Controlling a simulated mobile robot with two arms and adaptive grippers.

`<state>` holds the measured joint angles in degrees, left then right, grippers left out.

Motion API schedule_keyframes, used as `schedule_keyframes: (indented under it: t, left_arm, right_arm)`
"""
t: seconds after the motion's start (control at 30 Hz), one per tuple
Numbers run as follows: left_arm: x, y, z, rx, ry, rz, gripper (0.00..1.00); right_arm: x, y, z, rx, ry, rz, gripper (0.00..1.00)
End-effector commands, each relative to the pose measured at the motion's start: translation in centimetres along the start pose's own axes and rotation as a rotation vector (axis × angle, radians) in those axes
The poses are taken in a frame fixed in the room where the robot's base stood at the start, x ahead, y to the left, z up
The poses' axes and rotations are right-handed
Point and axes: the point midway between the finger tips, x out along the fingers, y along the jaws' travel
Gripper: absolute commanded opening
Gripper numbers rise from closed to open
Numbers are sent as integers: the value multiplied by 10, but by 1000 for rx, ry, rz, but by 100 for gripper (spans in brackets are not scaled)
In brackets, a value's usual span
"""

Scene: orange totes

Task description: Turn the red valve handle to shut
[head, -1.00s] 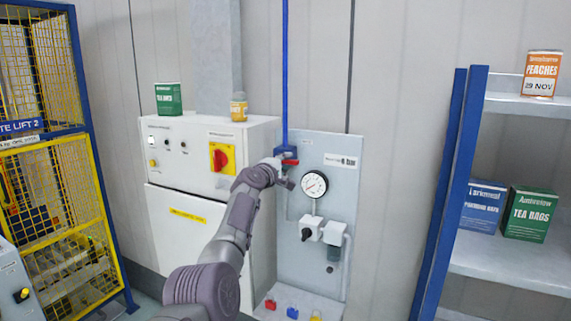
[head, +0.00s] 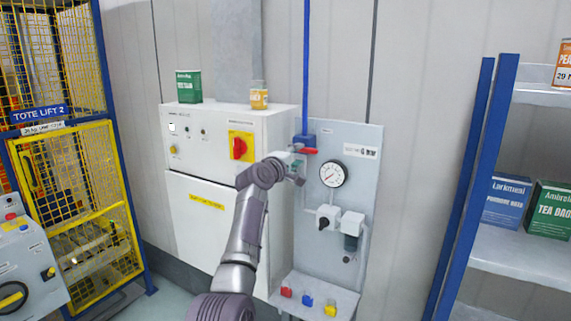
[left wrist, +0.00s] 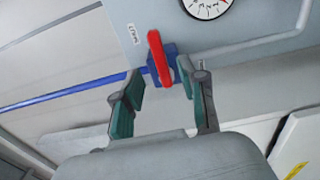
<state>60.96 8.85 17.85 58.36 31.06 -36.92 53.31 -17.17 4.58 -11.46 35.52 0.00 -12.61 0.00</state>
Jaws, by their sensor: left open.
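The red valve handle (head: 309,151) sits at the lower end of the blue pipe (head: 306,70), on a blue valve body (head: 304,140) at the top of the grey panel. In the left wrist view the handle (left wrist: 158,58) lies crosswise to the blue pipe (left wrist: 75,92). My left gripper (head: 296,167) is at the valve, just below and left of the handle. In the left wrist view its green-padded fingers (left wrist: 159,74) are open, with the handle's lower end between or just beyond the tips. I cannot tell whether they touch it. My right gripper is not in view.
A round gauge (head: 333,174) is right of the valve, with a black knob (head: 323,223) below it. The white cabinet (head: 185,225) with a red rotary switch (head: 239,148) stands left. A blue shelf post (head: 470,185) stands right. Small padlocks (head: 307,300) lie on the panel's ledge.

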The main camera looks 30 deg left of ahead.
Motion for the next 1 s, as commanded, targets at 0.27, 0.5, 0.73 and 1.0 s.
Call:
schedule_keyframes:
  t: [0.27,0.5,0.73,1.0]
  left_arm:
    - [-41,-1,0,1,2,0,42]
    - [-63,0,0,0,0,0,42]
    - [-68,0,1,-1,0,-1,42]
    - [-68,0,1,-1,0,-1,42]
  right_arm:
    - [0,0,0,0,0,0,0]
    - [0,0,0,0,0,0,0]
    - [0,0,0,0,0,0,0]
    - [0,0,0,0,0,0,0]
